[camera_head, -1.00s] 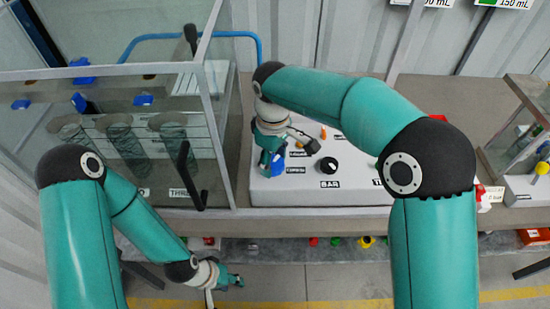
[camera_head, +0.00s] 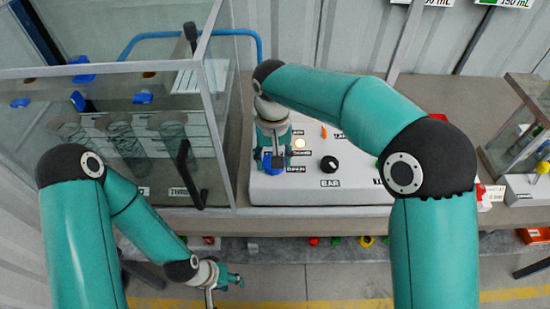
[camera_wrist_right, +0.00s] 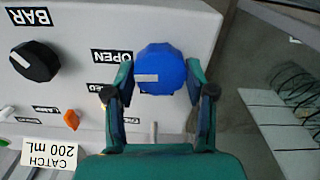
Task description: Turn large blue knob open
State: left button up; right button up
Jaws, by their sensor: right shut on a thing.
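In the head view the knob (camera_head: 267,162) is partly hidden behind my right gripper (camera_head: 272,155). My left gripper (camera_head: 232,280) hangs low in front of the bench, away from the panel. Its fingers are too small to read.
A black BAR knob (camera_head: 328,164) and an orange switch (camera_wrist_right: 71,119) are on the same panel. A pale round lamp (camera_head: 300,144) is beside the blue knob. A glass-walled case (camera_head: 225,130) stands close on the left. A CATCH 200 mL label (camera_wrist_right: 48,158) shows nearby.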

jog(key=shift+w+r+m, duration=0.1)
jog(key=shift+m, duration=0.5)
jog(key=o, duration=1.2)
jog(key=shift+c, duration=0.2)
notch_tip(320, 180, up, 12)
